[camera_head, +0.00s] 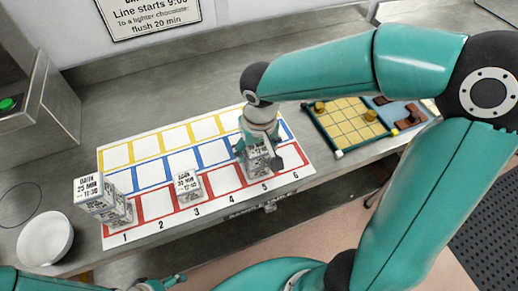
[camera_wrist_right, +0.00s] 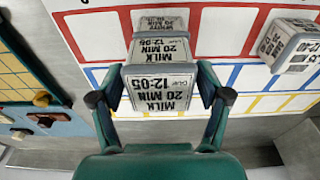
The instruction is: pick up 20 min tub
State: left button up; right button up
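A white tub labelled MILK 20 MIN 12-05 (camera_wrist_right: 160,88) stands between the fingers of my right gripper (camera_wrist_right: 160,100) in the right wrist view. In the head view, this tub (camera_head: 258,146) is in column 5 of the mat, partly hidden by my right gripper (camera_head: 262,148). The fingers lie close along both its sides; contact is unclear. Another label (camera_wrist_right: 160,22) shows beyond it, apparently on a tub underneath. My left gripper (camera_head: 165,284) shows only partly at the bottom edge of the head view, away from the tubs.
The numbered mat (camera_head: 228,205) has yellow, blue and red squares. A DARK 25 MIN tub stack (camera_head: 100,198) stands at column 1, and another tub (camera_head: 188,188) at column 3. A white bowl (camera_head: 45,240) is front left. A yellow grid board (camera_head: 345,125) lies right.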

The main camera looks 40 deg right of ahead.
jog(key=c, duration=0.9)
jog(key=shift+o, duration=0.2)
jog(key=shift+r, duration=0.1)
notch_tip(320, 180, up, 27)
jog(key=p, duration=0.7)
